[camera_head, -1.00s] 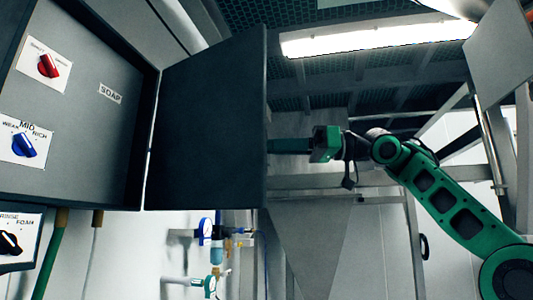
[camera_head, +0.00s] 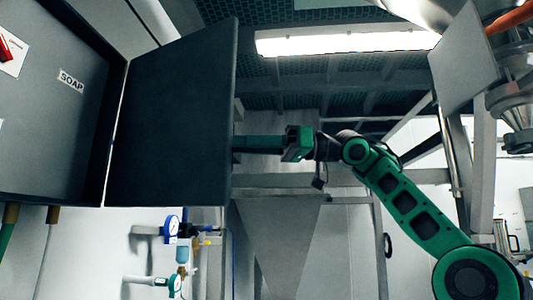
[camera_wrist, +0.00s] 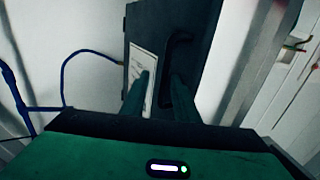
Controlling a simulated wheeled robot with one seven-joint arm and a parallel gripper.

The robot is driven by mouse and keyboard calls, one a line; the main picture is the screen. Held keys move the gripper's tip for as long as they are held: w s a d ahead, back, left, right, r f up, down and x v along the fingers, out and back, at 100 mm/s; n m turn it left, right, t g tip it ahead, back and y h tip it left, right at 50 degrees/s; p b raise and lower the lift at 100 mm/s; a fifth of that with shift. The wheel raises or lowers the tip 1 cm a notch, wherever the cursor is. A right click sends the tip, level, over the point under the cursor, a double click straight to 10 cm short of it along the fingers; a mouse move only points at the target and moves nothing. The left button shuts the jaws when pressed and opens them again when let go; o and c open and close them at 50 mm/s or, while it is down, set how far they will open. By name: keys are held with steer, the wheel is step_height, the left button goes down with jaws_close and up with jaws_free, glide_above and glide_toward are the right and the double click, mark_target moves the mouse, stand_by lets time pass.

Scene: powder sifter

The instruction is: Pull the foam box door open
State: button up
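The foam box (camera_head: 50,130) is a dark grey cabinet at the left of the head view, with a "SOAP" label inside. Its door (camera_head: 175,120) stands swung open to the right. In the wrist view the door's outer face (camera_wrist: 200,50) carries a black handle (camera_wrist: 178,65) and a white label (camera_wrist: 143,70). My gripper (camera_wrist: 160,90) shows two green fingers spread apart, with the handle near the right finger. Whether it touches the handle I cannot tell. In the head view the fingertips are hidden behind the door.
Pipes with a blue gauge (camera_head: 172,225) hang on the wall below the door. A metal hopper (camera_head: 280,230) stands behind. A flat grey panel (camera_head: 463,60) and steel posts are at the right. A lit lamp (camera_head: 345,42) is overhead.

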steer(key=d, duration=0.9)
steer(key=shift+w+d, duration=0.25)
steer(key=shift+w, duration=0.1)
